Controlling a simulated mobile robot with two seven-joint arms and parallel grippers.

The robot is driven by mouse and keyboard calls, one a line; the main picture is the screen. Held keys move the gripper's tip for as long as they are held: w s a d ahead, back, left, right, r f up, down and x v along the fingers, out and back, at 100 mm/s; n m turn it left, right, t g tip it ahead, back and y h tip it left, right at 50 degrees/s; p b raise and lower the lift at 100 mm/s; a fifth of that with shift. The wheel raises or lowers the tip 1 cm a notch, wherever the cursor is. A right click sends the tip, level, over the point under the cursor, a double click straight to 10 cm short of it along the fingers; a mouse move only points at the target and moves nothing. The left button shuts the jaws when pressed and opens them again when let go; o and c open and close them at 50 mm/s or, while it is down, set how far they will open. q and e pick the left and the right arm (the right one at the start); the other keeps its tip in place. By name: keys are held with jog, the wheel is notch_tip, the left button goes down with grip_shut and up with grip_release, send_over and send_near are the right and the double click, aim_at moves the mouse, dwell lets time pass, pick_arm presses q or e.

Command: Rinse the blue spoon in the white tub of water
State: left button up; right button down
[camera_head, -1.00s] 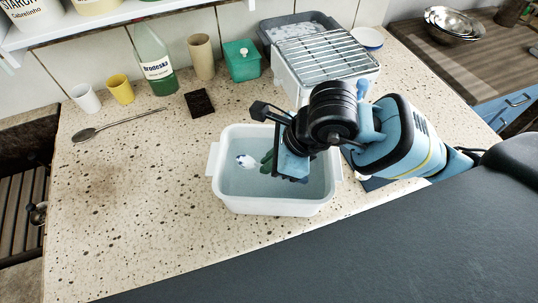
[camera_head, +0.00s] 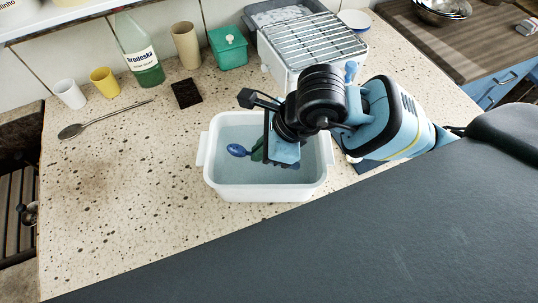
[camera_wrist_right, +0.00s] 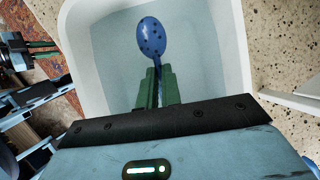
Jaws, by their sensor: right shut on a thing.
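The white tub (camera_head: 211,178) stands on the speckled counter and holds water. My right gripper (camera_head: 262,152) reaches down into the tub from the right. In the right wrist view its green fingers (camera_wrist_right: 156,88) are shut on the handle of the blue spoon (camera_wrist_right: 152,38). The spoon's bowl has several dark spots, possibly holes. In the head view the bowl (camera_head: 238,150) shows inside the tub, left of the fingers, and looks blue; most of the handle is hidden. What looks like my left gripper (camera_wrist_right: 40,48) shows small at the left of the wrist view, its opening unclear.
A metal spoon (camera_head: 100,120), a dark sponge (camera_head: 186,93), cups, a green bottle (camera_head: 140,55) and a green box (camera_head: 228,50) lie behind and left. A white bin with a wire rack (camera_head: 312,42) stands behind the tub. The counter's front left is clear.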

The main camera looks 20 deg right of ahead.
pick_arm(q)
jog(key=shift+w+r, duration=0.1)
pick_arm(e)
jog(key=shift+r, duration=0.1)
